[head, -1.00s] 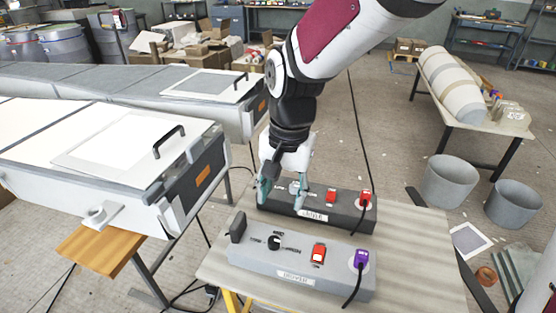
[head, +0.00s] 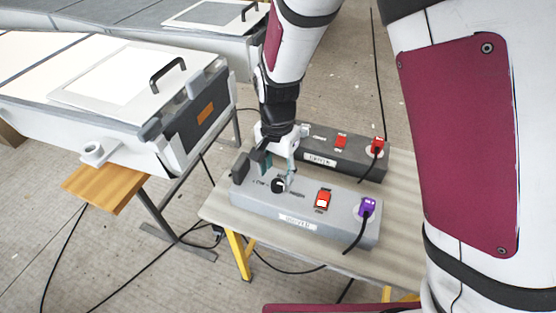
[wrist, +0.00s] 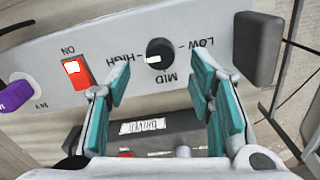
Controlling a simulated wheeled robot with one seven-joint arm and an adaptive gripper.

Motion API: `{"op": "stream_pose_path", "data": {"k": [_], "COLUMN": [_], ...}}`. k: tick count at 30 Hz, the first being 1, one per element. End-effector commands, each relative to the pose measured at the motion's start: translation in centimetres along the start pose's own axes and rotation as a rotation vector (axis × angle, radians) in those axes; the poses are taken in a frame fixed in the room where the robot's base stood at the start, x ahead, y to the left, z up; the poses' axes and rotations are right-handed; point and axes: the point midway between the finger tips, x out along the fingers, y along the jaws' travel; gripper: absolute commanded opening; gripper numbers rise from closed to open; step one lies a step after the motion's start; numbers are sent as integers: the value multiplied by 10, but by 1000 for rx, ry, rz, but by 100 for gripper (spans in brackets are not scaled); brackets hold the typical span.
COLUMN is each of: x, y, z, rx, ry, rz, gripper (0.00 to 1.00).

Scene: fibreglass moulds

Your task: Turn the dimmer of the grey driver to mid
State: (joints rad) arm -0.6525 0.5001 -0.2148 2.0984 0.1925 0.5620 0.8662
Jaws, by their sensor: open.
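The grey driver (head: 250,204) lies on the table with its black dimmer knob (head: 279,185) near its left end. In the wrist view the knob (wrist: 160,50) has a white mark pointing left, toward HIGH; MID is printed below it and LOW to the right. My gripper (head: 277,171) is open and empty just above the knob. In the wrist view its two teal fingers (wrist: 160,76) stand apart, one on each side of the knob and nearer the camera. I cannot tell whether either finger touches it.
The grey driver also carries a red switch (head: 323,199) and a purple plug (head: 367,207) with a black cable. A dark driver (head: 345,163) with a red plug (head: 377,146) lies behind. A white mould (head: 120,90) stands to the left.

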Motion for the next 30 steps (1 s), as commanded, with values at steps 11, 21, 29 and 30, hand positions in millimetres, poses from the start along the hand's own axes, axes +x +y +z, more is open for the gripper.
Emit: {"op": "stream_pose_path", "data": {"k": [11,21,29,30], "x": [41,42,42,42], "y": [0,0,0,0], "z": [0,0,0,0], "rx": [0,0,0,0], "ry": [0,0,0,0], "rz": [0,-1,-1,-1], "gripper": [48,39,0,0]}}
